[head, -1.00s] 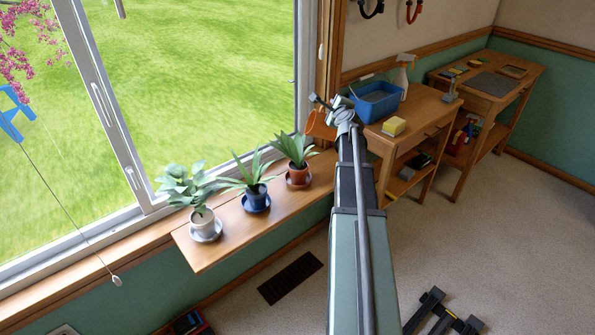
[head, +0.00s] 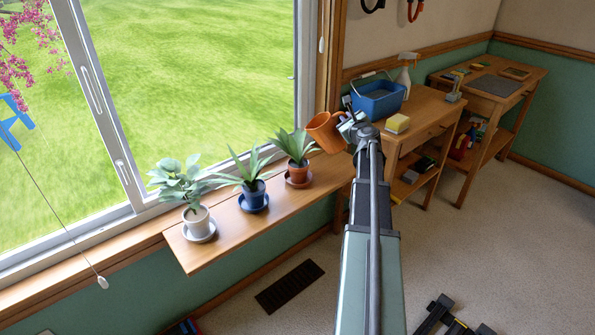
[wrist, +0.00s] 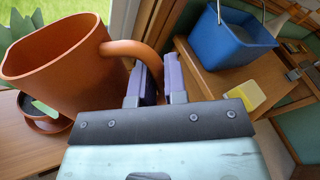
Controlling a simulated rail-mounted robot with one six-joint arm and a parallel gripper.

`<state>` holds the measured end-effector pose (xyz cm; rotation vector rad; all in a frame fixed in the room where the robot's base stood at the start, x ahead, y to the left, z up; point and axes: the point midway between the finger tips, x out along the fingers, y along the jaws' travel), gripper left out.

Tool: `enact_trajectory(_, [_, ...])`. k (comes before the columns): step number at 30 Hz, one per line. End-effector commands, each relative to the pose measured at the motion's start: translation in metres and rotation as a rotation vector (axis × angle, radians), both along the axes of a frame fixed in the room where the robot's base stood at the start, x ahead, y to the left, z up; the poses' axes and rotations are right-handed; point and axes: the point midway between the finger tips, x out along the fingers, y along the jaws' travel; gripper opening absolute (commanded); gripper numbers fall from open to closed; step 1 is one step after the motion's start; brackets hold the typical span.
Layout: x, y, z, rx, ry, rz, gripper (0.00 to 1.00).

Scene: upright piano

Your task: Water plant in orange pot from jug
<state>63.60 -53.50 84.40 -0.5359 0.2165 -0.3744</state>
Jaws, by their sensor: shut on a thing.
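The orange jug (head: 325,131) is held by my gripper (head: 353,124) beside the far right end of the plant shelf, its mouth tilted to the left toward the plant in the orange pot (head: 298,171). In the wrist view my gripper (wrist: 155,80) is shut on the handle of the jug (wrist: 65,62). The orange pot (wrist: 44,120) is partly hidden behind the jug there, with green leaves showing beside it. The pot stands on a saucer. No water shows, and the jug's inside level cannot be made out.
The blue-pot plant (head: 254,192) and white-pot plant (head: 195,218) stand to the left on the wooden shelf (head: 228,234). The window is behind them. A blue bucket (head: 380,101) and yellow sponge (head: 397,123) sit on the side table to the right.

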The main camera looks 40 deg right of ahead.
Motion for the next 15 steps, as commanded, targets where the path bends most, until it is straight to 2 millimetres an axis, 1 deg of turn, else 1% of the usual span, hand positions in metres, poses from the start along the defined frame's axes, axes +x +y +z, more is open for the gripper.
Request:
enact_trajectory(1, [0.000,-0.001,-0.018,0.035,-0.023,-0.001,0.00])
enact_trajectory(3, [-0.001,-0.002,-0.030,0.096,-0.062,0.000,0.00])
enact_trajectory(6, [-0.002,-0.003,-0.041,0.172,-0.111,0.001,0.00])
enact_trajectory(9, [-0.002,-0.004,-0.043,0.213,-0.138,0.001,0.00])
enact_trajectory(13, [-0.002,-0.004,-0.041,0.222,-0.144,0.001,0.00])
enact_trajectory(15, [-0.002,-0.003,-0.048,0.243,-0.157,0.001,0.00])
